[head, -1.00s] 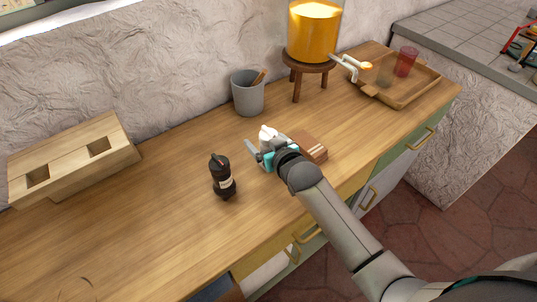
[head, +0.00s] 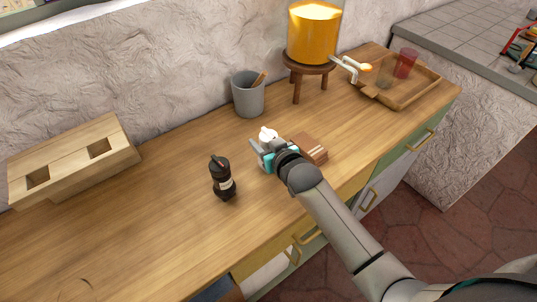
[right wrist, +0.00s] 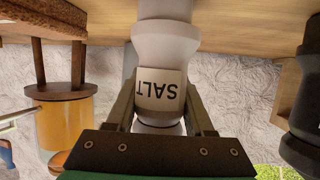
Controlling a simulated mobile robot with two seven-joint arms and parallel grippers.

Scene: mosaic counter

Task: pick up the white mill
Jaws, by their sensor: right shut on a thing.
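The white mill (head: 268,134) stands on the wooden counter, mostly hidden behind my right gripper in the head view. In the right wrist view the white mill (right wrist: 166,50) shows large, with a label reading SALT, between the two fingers. My right gripper (head: 259,149) is shut on it; the fingers (right wrist: 160,100) lie against both sides of the mill in the right wrist view. A black mill (head: 222,178) stands to the left of the gripper, apart from it. My left gripper is not in view.
A brown wooden block (head: 311,149) lies just right of the gripper. A grey cup (head: 247,98) stands behind. A yellow dispenser on a stool (head: 309,68), a wooden tray (head: 412,98) and a wooden box with square holes (head: 70,158) are also on the counter (head: 130,235). The front left is clear.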

